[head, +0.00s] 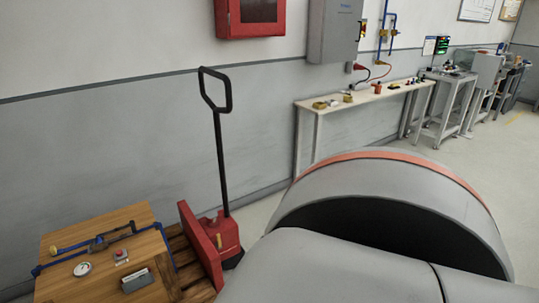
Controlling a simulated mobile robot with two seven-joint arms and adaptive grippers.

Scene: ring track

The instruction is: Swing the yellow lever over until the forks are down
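A red pallet jack (228,236) with a tall black loop handle (219,140) stands near the wall, left of centre. Neither of my grippers is in view. A large grey rounded part of my own body fills the lower right and stands close to the jack's right side.
A wooden box (150,245) on the pallet carries a blue pipe (115,238), a round gauge (82,269) and a red button (121,254). A narrow bench (365,97) with small parts runs along the wall. Clear floor (256,218) shows between jack and bench.

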